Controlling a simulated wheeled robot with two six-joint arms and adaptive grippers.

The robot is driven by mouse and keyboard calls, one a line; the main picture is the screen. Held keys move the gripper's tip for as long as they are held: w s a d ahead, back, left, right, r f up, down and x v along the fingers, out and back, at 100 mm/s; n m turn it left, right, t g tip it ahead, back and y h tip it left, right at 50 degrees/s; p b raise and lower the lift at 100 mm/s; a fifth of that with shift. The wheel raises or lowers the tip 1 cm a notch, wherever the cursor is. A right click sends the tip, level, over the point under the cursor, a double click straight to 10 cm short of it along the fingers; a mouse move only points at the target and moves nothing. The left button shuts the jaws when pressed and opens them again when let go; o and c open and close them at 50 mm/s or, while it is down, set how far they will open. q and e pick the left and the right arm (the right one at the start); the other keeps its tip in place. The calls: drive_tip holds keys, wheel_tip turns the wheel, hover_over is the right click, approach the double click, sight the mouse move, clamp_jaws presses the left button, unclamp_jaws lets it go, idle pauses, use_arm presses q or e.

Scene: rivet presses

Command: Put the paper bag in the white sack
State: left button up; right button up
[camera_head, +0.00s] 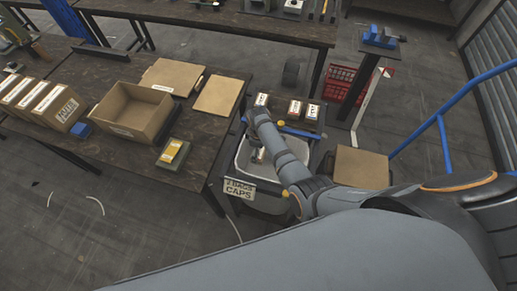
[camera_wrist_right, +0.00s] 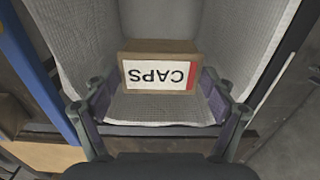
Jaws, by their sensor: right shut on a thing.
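The white sack (camera_head: 241,157) hangs open in a dark frame beside the workbench, with a sign reading "2 BAGS CAPS" (camera_head: 240,189) on its front. My right gripper (camera_head: 257,156) reaches down into the sack's mouth. In the right wrist view my right gripper (camera_wrist_right: 156,103) is shut on a brown paper bag (camera_wrist_right: 160,47) with a white label reading CAPS, upside down. The pale woven sack walls (camera_wrist_right: 70,40) rise on both sides of the bag. I cannot tell whether the bag touches the sack's bottom. My left gripper is not in view.
Several small labelled paper bags (camera_head: 295,107) stand just behind the sack. The workbench (camera_head: 205,150) to the left holds an open cardboard box (camera_head: 122,132) and flat cardboard. A red crate (camera_head: 345,84), a blue rail (camera_head: 440,120) and a closed carton (camera_head: 361,168) lie to the right.

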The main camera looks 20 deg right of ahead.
wheel_tip(320, 180, down, 12)
drive_tip(key=b, duration=0.9)
drive_tip(key=shift+f, duration=0.25)
drive_tip(key=o, duration=1.1)
wheel_tip(320, 180, up, 12)
drive_tip(key=shift+r, duration=0.1)
